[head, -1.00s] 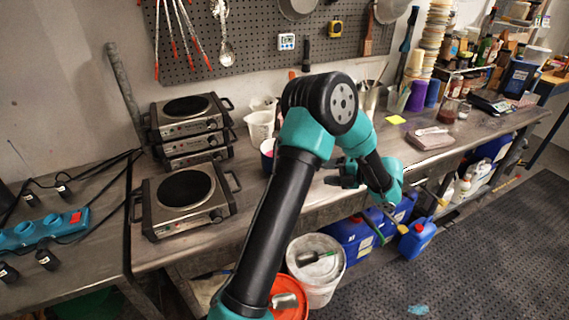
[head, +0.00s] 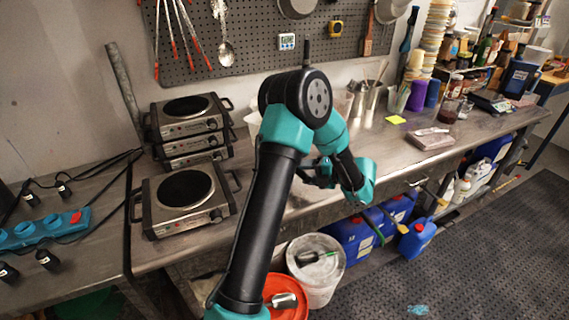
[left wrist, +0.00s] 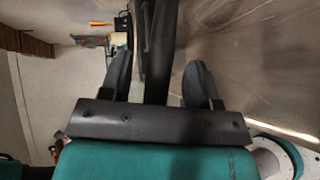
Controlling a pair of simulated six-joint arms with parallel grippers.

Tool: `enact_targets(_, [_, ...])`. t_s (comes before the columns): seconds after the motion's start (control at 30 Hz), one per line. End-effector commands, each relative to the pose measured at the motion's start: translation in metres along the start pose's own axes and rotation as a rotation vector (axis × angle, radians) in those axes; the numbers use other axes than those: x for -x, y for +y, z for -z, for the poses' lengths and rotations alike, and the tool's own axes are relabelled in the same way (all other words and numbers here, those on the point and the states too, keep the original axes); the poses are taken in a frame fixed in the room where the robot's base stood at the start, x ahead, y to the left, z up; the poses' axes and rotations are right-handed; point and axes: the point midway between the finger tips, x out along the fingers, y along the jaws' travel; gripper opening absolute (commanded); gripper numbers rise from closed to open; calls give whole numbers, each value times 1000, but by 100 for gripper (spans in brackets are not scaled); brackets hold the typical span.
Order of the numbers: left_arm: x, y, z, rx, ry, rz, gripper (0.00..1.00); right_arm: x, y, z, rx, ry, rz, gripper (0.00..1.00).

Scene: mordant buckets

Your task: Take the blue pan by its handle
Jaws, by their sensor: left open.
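I cannot make out a blue pan in either view; my left arm hides part of the bench. My left gripper (head: 316,174) is over the front part of the bench in the head view, small and partly hidden by my arm. In the left wrist view its two dark fingers (left wrist: 160,82) stand apart, so it is open. A dark upright bar (left wrist: 155,50) shows between or beyond the fingers; I cannot tell what it is or whether it is touched. My right gripper is not in view.
Stacked hot plates (head: 190,125) and a single hot plate (head: 182,190) stand left on the bench. Metal cups (head: 372,98) and a wrapped block (head: 431,139) are to the right. A white bucket (head: 330,272) and an orange-red one (head: 288,305) stand below.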

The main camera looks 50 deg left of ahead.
Motion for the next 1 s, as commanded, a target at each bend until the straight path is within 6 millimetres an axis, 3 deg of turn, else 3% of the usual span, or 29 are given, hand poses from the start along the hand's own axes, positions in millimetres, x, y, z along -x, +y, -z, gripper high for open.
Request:
enact_targets(0.13, [-11, 0, 0, 0, 1, 0, 56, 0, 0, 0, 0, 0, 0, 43])
enact_targets(0.6, [-11, 0, 0, 0, 0, 0, 56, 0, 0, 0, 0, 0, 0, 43])
enact_targets(1.0, [-11, 0, 0, 0, 0, 0, 18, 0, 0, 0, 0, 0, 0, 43])
